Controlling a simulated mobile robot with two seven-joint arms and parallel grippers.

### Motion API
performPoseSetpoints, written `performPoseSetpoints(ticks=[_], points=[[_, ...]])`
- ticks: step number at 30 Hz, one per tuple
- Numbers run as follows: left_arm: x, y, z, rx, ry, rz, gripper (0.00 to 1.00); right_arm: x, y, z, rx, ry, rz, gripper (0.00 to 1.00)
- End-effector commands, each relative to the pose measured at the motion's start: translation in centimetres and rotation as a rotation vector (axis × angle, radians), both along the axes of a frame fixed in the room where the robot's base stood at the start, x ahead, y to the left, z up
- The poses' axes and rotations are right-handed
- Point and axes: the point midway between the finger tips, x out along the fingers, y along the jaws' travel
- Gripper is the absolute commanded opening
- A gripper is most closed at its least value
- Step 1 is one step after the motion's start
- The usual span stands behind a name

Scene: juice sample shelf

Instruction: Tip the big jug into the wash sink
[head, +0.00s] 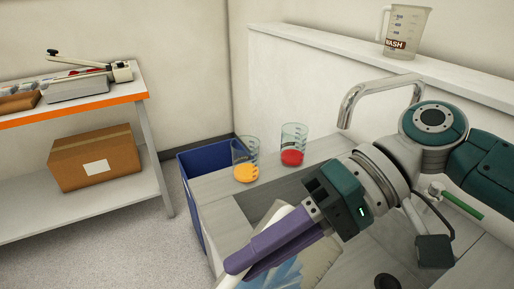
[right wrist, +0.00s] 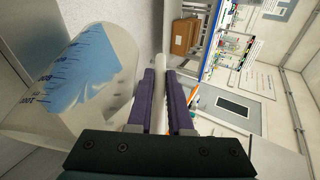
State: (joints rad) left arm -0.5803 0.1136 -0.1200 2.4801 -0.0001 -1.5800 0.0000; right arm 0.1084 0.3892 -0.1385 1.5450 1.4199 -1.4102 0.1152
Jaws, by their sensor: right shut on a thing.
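A large clear jug (head: 310,262) with blue markings shows at the bottom of the head view, partly cut off. It looks tilted, and a blue patch shows inside it. My right gripper (head: 250,255), with purple fingers, is shut on its pale handle. In the right wrist view the handle (right wrist: 161,85) sits between the fingers, with the jug body (right wrist: 60,110) to the left. The wash sink is at the lower right of the head view, with a dark drain (head: 386,281) beneath a chrome tap (head: 365,95). My arm hides part of it. My left gripper is out of view.
Beakers with orange liquid (head: 245,172) and red liquid (head: 292,157) stand on the counter behind the gripper. A jug labelled WASH (head: 408,30) stands on the ledge (head: 310,45). A blue bin (head: 188,178) is left of the counter. A bench with a cardboard box (head: 95,157) stands farther left.

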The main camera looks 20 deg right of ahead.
Motion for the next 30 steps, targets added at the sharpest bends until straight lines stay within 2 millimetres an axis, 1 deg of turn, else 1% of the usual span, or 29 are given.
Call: performPoseSetpoints(ticks=[13, 30], points=[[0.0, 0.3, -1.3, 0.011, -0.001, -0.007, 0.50, 0.3, -0.5, 0.1, 0.047, 0.015, -0.001, 0.00], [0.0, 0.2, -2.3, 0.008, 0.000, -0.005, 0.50, 0.4, -1.0, 0.2, 0.092, 0.033, -0.002, 0.00]])
